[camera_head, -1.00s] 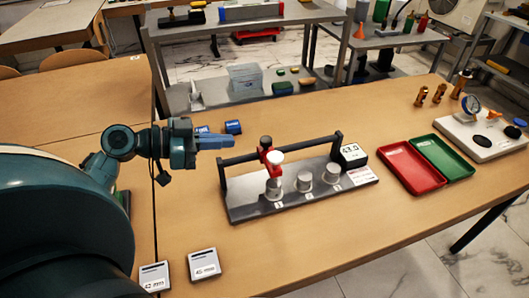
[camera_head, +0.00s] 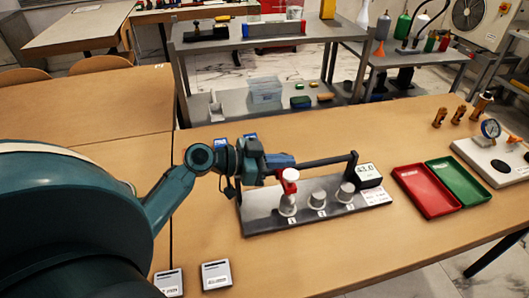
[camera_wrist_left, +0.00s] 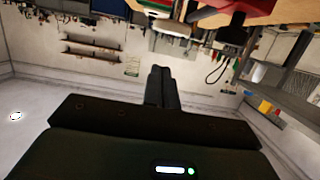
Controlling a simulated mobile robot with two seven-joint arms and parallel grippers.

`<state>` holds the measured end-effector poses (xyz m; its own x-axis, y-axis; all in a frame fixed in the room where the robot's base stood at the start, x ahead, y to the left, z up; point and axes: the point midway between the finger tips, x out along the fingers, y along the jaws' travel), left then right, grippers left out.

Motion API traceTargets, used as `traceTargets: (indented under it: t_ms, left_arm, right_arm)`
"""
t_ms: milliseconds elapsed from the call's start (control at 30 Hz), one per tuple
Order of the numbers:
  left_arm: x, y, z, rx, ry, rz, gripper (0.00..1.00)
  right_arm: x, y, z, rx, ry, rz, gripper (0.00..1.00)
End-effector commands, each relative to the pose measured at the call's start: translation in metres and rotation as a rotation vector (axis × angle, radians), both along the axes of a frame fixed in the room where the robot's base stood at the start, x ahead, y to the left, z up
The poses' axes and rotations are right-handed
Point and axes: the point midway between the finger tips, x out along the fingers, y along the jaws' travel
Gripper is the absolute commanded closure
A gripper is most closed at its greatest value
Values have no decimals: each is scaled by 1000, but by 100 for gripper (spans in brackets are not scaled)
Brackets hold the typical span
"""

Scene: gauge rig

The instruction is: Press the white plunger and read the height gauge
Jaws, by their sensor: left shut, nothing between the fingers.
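The gauge rig has a grey base plate (camera_head: 262,222) with a dark rail (camera_head: 325,161) above it. A red carriage (camera_head: 289,187) with a white plunger (camera_head: 290,174) on top sits over the metal cylinder marked 1 (camera_head: 287,205). The display box (camera_head: 368,173) at the right end appears to read 43.0. My right gripper is out of view.
Two more cylinders stand on the plate, marked 2 (camera_head: 318,201) and 3 (camera_head: 345,192). A red tray (camera_head: 428,192) and a green tray (camera_head: 461,181) lie right of the rig. Two labelled cards (camera_head: 216,275) lie at the front left. A dial gauge (camera_head: 491,129) stands far right.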

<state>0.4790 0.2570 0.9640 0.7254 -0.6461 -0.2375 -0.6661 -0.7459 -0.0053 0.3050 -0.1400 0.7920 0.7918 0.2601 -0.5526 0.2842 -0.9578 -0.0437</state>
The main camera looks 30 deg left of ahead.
Motion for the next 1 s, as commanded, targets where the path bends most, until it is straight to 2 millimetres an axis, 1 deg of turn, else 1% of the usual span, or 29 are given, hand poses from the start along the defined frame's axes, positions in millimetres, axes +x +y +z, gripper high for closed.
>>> traceTargets:
  t_ms: [33,200,333,667,833,1000]
  left_arm:
    - [-1,1,-11,-4,9,3,100]
    - [-1,1,-27,-2,5,1,100]
    - [-2,1,-32,-1,5,1,100]
    - [-2,1,-33,0,4,1,100]
    - [-2,2,-45,1,4,0,100]
    - [-2,1,-59,2,4,-1,100]
  right_arm:
    - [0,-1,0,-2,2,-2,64]
    - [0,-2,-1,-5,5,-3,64]
    - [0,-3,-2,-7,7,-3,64]
    - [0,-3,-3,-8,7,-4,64]
    - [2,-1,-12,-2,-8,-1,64]
    - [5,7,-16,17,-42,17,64]
